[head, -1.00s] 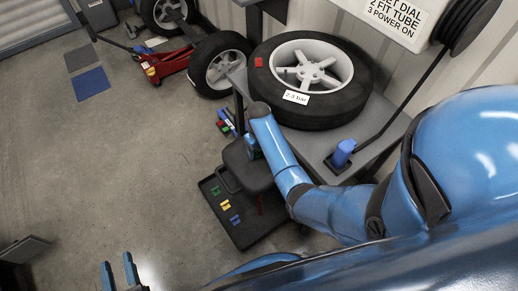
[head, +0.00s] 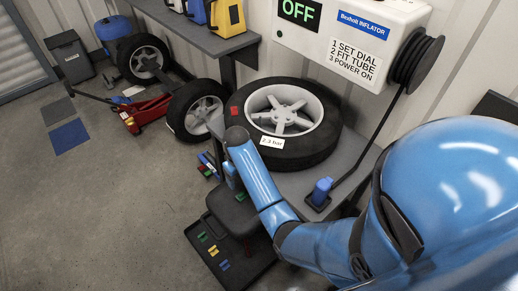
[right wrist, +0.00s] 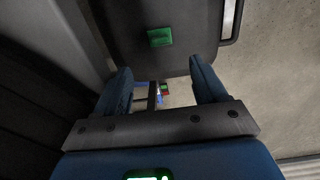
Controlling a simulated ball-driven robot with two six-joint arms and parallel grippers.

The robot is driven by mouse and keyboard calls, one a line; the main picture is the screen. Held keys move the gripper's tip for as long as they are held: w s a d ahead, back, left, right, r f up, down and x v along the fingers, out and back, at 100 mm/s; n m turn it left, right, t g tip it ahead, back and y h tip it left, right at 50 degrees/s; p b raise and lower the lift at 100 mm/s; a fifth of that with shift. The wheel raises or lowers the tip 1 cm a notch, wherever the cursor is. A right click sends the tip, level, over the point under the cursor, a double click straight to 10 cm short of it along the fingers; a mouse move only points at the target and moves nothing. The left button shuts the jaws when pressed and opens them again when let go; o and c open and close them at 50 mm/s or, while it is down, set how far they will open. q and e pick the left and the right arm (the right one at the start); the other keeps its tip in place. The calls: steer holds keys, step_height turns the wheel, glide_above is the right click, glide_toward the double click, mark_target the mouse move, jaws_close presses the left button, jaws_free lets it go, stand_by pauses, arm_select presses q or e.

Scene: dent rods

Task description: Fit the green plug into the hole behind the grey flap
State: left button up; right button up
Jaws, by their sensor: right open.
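A small green block (right wrist: 160,37), which looks like the green plug, lies on a dark flat surface in the right wrist view. In the head view a dark stool-like seat (head: 226,214) stands below my right gripper (head: 231,177), with a small green spot (head: 240,196) on it. My right gripper also shows in its wrist view (right wrist: 162,78), its two blue fingers apart and nothing between them, with the green block beyond the fingertips. I cannot make out the grey flap or its hole. My left gripper is out of view.
A dark tray (head: 260,276) with green, yellow and blue pieces lies on the floor. A tyre (head: 325,145) lies on the grey bench, with a blue dial-like part (head: 321,190) near it. A white inflator box (head: 405,22) reading OFF hangs on the wall. Open floor lies left.

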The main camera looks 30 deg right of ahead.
steer(key=s+f+t, duration=0.1)
steer(key=f, duration=0.1)
steer(key=s+a+f+t, duration=0.1)
steer(key=s+f, duration=0.1)
steer(key=s+f+t, duration=0.1)
steer(key=f+t, duration=0.1)
steer(key=shift+s+a, duration=0.15)
steer(key=shift+a, duration=0.1)
steer(key=s+a+r+m+t, duration=0.1)
steer(key=s+a+r+t, duration=0.2)
steer(key=s+r+t, duration=1)
steer(key=s+r, duration=0.7)
steer(key=s, duration=0.2)
steer(key=shift+r+m, duration=0.3)
steer(key=shift+a, duration=0.1)
